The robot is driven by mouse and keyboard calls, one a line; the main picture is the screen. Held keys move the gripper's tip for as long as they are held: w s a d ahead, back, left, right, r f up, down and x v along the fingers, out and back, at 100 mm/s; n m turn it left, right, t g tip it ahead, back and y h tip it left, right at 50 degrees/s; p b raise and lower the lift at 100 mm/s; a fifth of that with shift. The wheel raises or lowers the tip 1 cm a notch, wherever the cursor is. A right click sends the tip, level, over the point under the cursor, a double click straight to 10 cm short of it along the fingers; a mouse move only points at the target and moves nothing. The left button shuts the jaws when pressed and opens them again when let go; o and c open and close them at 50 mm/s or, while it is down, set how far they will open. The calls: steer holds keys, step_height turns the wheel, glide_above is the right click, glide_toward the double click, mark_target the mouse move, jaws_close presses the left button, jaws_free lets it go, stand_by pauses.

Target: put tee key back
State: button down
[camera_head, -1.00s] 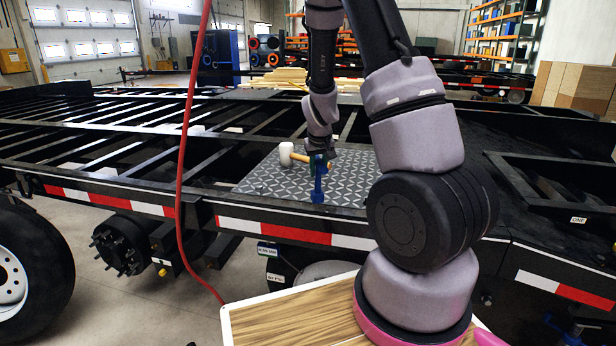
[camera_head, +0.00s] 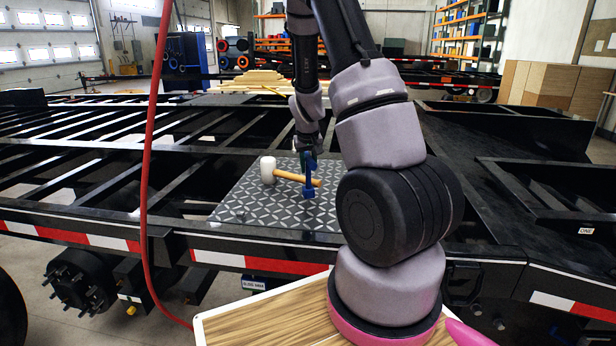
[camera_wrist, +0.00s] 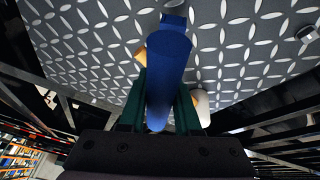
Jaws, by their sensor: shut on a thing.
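The blue tee key (camera_head: 309,187) is held in my gripper (camera_head: 308,160) over the dark diamond-patterned plate (camera_head: 240,205) on the trailer frame. Its shaft hangs down to a wider blue end. In the wrist view, the thick blue bar of the key (camera_wrist: 168,65) lies between the two dark green fingers of my gripper (camera_wrist: 162,95), shut on it. I cannot tell whether the lower end touches the plate.
A mallet with a white head (camera_head: 268,169) and wooden handle (camera_head: 292,176) lies on the plate beside the key, its handle passing behind the shaft. A red hose (camera_head: 150,170) hangs at left. Black trailer beams (camera_head: 60,180) surround the plate. A wood-topped surface (camera_head: 270,325) is in front.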

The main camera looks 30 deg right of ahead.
mark_target(309, 175)
steer(key=shift+f, duration=1.55)
steer(key=shift+f, duration=0.15)
steer(key=c, duration=0.6)
jaws_free()
